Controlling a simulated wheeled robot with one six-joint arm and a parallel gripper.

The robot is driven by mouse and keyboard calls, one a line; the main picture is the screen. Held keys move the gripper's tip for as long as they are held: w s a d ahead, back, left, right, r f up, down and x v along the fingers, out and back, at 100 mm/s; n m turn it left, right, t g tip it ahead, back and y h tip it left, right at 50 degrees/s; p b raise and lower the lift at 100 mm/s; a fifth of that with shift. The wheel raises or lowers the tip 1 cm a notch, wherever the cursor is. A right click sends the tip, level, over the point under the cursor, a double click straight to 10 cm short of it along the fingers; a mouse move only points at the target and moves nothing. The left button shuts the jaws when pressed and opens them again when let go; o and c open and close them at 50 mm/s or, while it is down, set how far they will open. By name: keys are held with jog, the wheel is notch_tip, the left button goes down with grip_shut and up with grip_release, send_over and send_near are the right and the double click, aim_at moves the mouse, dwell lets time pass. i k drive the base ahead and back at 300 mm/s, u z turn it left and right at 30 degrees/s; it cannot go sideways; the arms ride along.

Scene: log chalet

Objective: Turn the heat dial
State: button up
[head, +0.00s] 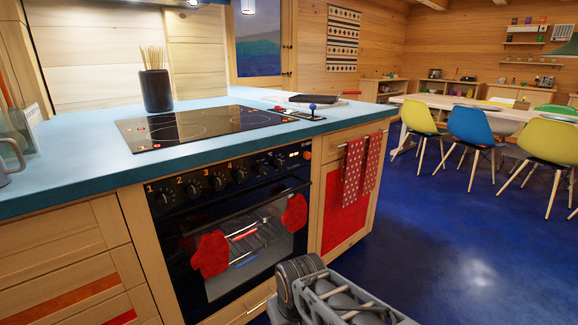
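The oven (240,235) is built into the counter, with a black control strip along its top edge. Several dark round dials sit in a row on this strip. The ones on the left carry the numbers 1 to 4: dial 1 (165,199), dial 2 (193,189), dial 3 (218,183) and dial 4 (240,176). More small dials (277,161) follow to the right, and a small orange-red knob (307,155) is at the right end. Which one is the heat dial I cannot tell. Grey parts of my arm show at the bottom, below the oven's right side; my gripper's fingers are not visible.
A black hob (200,126) lies in the blue countertop (60,180). Red mitts (210,254) hang at the oven door, and red towels (353,172) hang on the cabinet to the right. Chairs and a table (440,103) stand at the back right. The blue floor (455,260) at right is clear.

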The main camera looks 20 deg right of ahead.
aim_at(279, 164)
jog(key=k, duration=0.4)
jog(key=z, duration=1.05)
jog(key=i, duration=0.9)
jog(key=u, duration=1.85)
